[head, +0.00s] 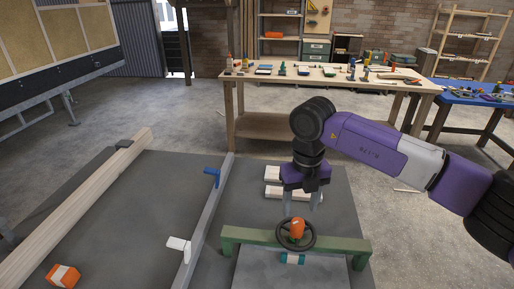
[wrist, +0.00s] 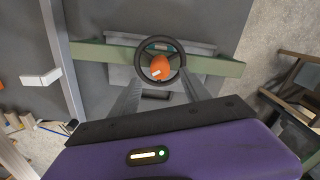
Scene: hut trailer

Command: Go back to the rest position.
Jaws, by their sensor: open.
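My gripper (head: 302,203) is open and empty, pointing down above the green beam (head: 235,236). In the wrist view the two fingers of my gripper (wrist: 160,97) reach toward a dark handwheel (wrist: 181,57), with a gap between them. The handwheel (head: 312,238) sits on the middle of the green beam, and an orange object (head: 297,227) shows inside its ring. The orange object (wrist: 161,67) also shows in the wrist view. I cannot tell how far the fingertips are from the wheel.
A timber beam (head: 80,208) and an orange-and-white block (head: 63,275) lie left. Pale boards (head: 274,191) lie behind my gripper. A workbench (head: 300,75) stands beyond.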

